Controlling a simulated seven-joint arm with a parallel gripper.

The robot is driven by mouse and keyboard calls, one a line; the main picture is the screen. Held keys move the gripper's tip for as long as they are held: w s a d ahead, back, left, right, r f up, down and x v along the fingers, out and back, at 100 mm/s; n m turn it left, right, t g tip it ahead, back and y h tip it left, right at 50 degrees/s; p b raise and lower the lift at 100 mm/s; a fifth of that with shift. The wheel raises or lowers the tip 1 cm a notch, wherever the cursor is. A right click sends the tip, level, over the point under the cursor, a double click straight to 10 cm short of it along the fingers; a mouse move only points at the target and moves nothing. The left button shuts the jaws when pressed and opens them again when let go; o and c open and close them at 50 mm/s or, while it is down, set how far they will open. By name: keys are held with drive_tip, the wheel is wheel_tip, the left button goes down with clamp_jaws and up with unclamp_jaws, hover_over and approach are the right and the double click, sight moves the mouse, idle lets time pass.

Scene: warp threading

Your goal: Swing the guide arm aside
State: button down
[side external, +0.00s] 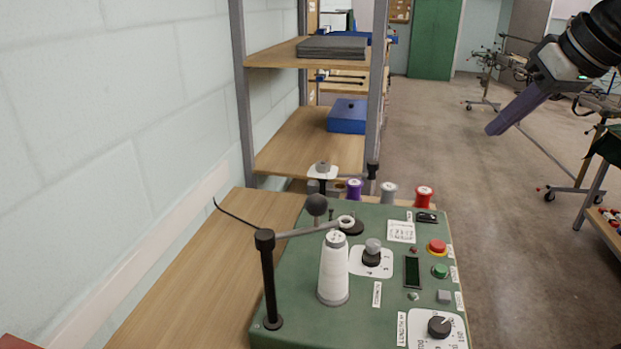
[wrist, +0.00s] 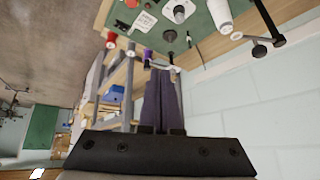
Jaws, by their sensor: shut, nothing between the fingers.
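The guide arm (side external: 296,232) is a grey bar on top of a black post (side external: 269,285) at the left of the green machine panel (side external: 385,290). A black ball knob (side external: 316,205) stands up from the bar, and a pale ring ends it. The ring is above or beside the top of the white thread cone (side external: 333,275); I cannot tell which. My gripper (side external: 492,130) is high at the upper right, shut and empty, well away from the guide arm. The wrist view shows its fingers (wrist: 163,75) together, with the guide arm knob (wrist: 259,50) at the upper right.
Purple, grey and red spools (side external: 424,197) stand along the panel's back edge. Knobs and a red button (side external: 437,246) are right of the cone. A shelf rack (side external: 305,140) with a blue box (side external: 347,116) stands behind. The air between my gripper and the panel looks clear.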

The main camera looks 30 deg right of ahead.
drive_tip(key=w+a+r+g, duration=0.1)
drive_tip(key=w+a+r, duration=0.4)
drive_tip(key=w, duration=0.1)
drive_tip(key=w+a+n+g, duration=0.1)
drive_tip(key=w+a, duration=0.7)
drive_tip(key=a, duration=0.4)
drive_tip(key=a+f, duration=0.2)
drive_tip(key=f, duration=0.5)
drive_tip(key=a+f+n+g, duration=0.1)
drive_tip(key=a+f, duration=0.2)
drive_tip(key=f, duration=0.4)
drive_tip(key=shift+w+f+y, duration=0.3)
drive_tip(key=shift+f, duration=0.05)
